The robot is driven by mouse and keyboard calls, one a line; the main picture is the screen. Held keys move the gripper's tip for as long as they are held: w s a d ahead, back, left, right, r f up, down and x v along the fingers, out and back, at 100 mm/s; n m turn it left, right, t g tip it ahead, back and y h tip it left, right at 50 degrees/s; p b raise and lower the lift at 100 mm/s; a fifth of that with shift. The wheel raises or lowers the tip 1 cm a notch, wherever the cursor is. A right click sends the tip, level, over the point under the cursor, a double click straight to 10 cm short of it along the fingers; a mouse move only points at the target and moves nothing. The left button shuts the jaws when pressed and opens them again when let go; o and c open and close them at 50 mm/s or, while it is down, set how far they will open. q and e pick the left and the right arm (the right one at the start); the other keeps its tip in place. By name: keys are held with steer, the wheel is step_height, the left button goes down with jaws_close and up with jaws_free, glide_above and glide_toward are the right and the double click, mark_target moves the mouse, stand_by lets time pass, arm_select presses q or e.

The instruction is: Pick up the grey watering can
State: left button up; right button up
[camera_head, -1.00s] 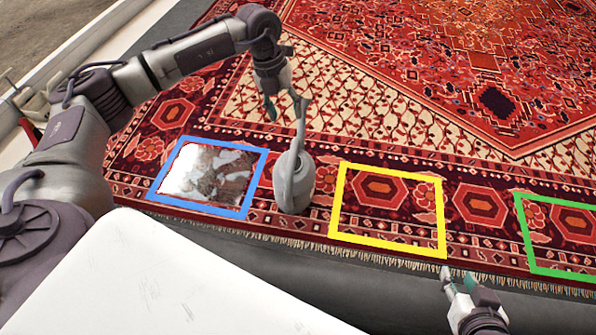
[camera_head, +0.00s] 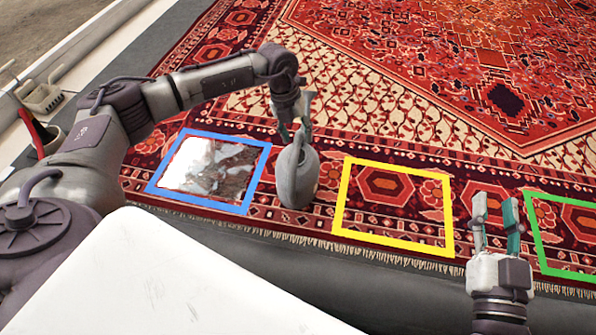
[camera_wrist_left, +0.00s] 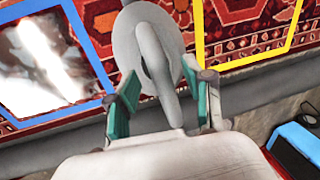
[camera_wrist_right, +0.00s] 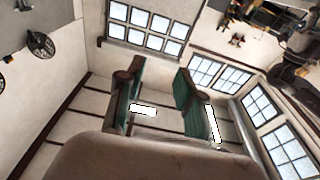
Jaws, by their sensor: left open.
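The grey watering can (camera_head: 295,178) stands upright on the patterned rug, between the blue and yellow outlines. My left gripper (camera_head: 294,133) is at the top of the can, coming from above. In the left wrist view the can's handle (camera_wrist_left: 158,70) lies between the open green-padded fingers (camera_wrist_left: 160,105); I cannot tell whether they touch it. My right gripper (camera_head: 496,215) is at the lower right with its fingers apart and pointing up. In the right wrist view its fingers (camera_wrist_right: 168,105) are open with nothing between them.
A blue square outline (camera_head: 160,193) with a shiny wet patch (camera_head: 208,168) inside lies left of the can. A yellow outline (camera_head: 391,244) lies right of it, and a green outline (camera_head: 536,235) further right. A light caddy (camera_head: 42,98) sits at the far left edge.

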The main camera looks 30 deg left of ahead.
arm_select(q)
steer(key=shift+d+f, duration=0.2)
steer(key=shift+f, duration=0.8)
arm_select(e)
steer(key=r, duration=0.1)
steer(key=r+t, duration=0.2)
steer(key=shift+s+a, duration=0.15)
steer(key=shift+s, duration=0.1)
arm_select(q)
steer(key=shift+c, duration=0.2)
jaws_close()
steer(key=shift+w+r, duration=0.15)
